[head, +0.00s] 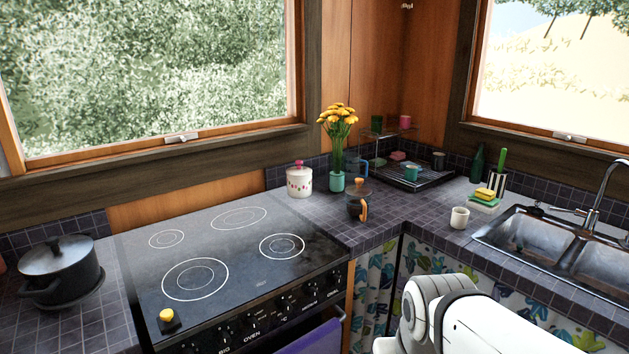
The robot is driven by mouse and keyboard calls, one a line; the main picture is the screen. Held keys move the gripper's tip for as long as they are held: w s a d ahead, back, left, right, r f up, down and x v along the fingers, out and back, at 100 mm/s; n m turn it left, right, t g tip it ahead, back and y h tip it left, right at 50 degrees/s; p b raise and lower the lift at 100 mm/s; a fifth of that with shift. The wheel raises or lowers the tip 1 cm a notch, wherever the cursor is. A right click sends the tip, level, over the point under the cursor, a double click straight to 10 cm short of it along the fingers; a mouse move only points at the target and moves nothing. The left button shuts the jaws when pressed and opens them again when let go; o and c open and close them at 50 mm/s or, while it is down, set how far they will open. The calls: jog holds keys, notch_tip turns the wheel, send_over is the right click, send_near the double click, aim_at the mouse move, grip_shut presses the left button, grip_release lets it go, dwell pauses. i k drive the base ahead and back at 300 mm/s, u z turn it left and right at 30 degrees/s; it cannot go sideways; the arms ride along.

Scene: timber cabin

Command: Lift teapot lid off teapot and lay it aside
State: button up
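The teapot (354,208) is small and dark, with an orange handle on its right side. It stands on the tiled counter, to the right of the stove and in front of the flower vase. The teapot lid (359,189) has an orange knob and sits on top of the teapot. My white arm shows at the bottom right, in front of the lower cabinets. My gripper is outside the view, so its state does not show.
A white canister (299,181) and a green vase with yellow flowers (337,182) stand close behind the teapot. A dish rack (412,180) fills the corner. A white cup (459,218) stands near the sink (545,240). Bare counter (400,217) lies right of the teapot.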

aim_at(358, 190)
jog(key=u, duration=0.25)
jog(key=i, duration=1.25)
jog(key=u, duration=0.2)
jog(key=k, duration=0.95)
jog(key=u, duration=0.15)
jog(key=i, duration=0.95)
jog(key=z, duration=0.05)
